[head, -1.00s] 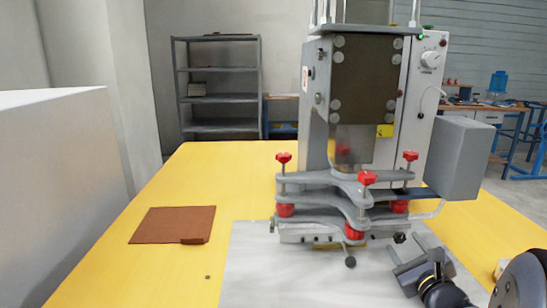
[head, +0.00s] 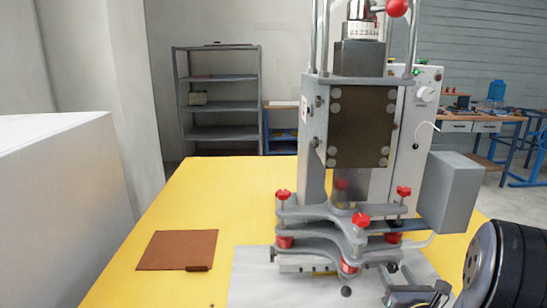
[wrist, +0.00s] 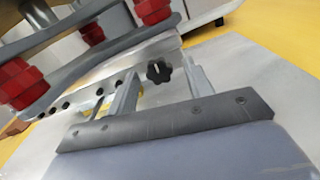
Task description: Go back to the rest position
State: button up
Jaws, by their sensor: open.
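My gripper (head: 414,287) is at the lower right of the head view, in front of the welding machine's base, and is partly cut off by the bottom edge. In the wrist view, its two fingers (wrist: 160,88) stand apart with nothing between them. The grey machine (head: 362,125) stands on the yellow table (head: 200,200). Its clamp plates with red knobs (head: 361,221) are beyond and to the left of my gripper. A black star knob (wrist: 159,71) shows past the fingers in the wrist view.
A brown sheet (head: 178,250) lies on the table at the left, clear of my gripper. A pale plate (head: 250,280) lies under the machine. A grey box (head: 451,190) juts from the machine's right side. A shelf (head: 218,97) and workbenches stand behind.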

jog(key=m+p, duration=0.6)
jog(key=shift+r+m+p, duration=0.2)
jog(key=shift+m+p, duration=0.1)
jog(key=shift+p, duration=0.05)
jog(key=shift+s+f+m, duration=0.2)
jog(key=shift+s+m, duration=0.1)
jog(key=shift+s, duration=0.05)
jog(key=s, duration=0.6)
jog(key=shift+s+d, duration=0.1)
jog(key=shift+s, duration=0.35)
